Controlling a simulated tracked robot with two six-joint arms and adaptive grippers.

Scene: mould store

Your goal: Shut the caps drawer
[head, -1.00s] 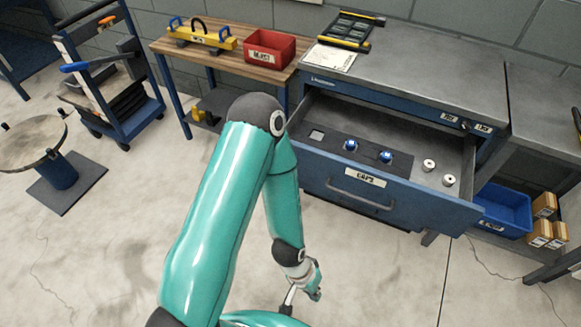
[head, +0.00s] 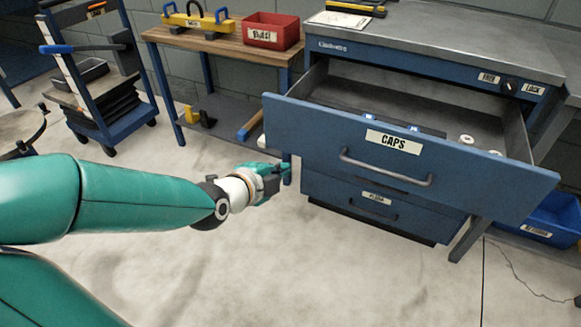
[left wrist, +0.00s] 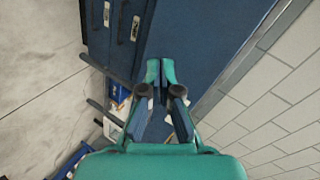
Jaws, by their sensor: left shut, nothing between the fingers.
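The caps drawer (head: 300,125) stands pulled far out of the blue cabinet, its front labelled CAPS. Its bar handle (head: 385,167) runs across the front below the label. Small blue caps (head: 413,129) and white round pieces (head: 466,139) lie inside; the front hides part of the interior. My left gripper (head: 284,171) is shut and empty, just left of and below the drawer front's left part, with no clear contact. In the left wrist view its fingers (left wrist: 160,72) are together before a blue surface; I cannot tell which panel that is. My right gripper is not in view.
A lower drawer (head: 375,207) is closed beneath. A wooden bench (head: 222,46) with a red bin (head: 271,31) stands left of the cabinet, and a blue cart (head: 115,118) farther left. A blue bin (head: 550,222) sits low at right. The floor in front is clear.

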